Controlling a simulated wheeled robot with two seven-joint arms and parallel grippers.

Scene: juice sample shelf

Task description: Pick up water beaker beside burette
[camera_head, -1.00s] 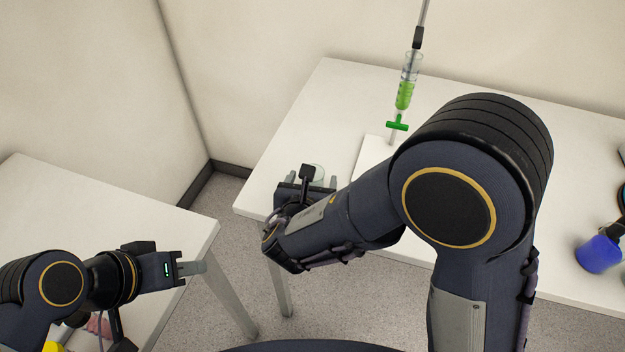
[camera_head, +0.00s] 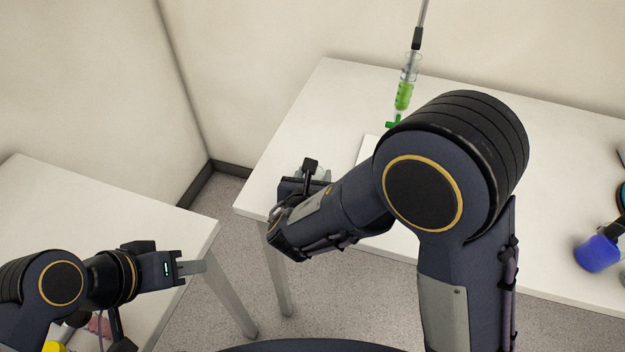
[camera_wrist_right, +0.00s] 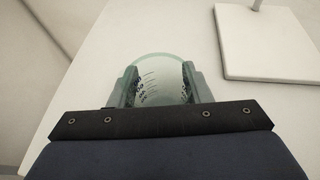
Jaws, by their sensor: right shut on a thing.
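The clear glass beaker (camera_wrist_right: 162,75) with dark markings is between the two fingers of my right gripper (camera_wrist_right: 163,88), which is shut on it. In the head view the beaker is mostly hidden behind my right wrist; a bit of its glass (camera_head: 318,172) shows. The burette (camera_head: 405,90) holds green liquid and has a green stopcock; my right arm partly hides it and its white base (camera_head: 370,150). The base also shows at the upper right in the wrist view (camera_wrist_right: 265,45). My left gripper (camera_head: 192,268) is over the left table, its fingers seen side-on.
The white main table (camera_head: 285,150) bears the burette stand. Walls close the back.

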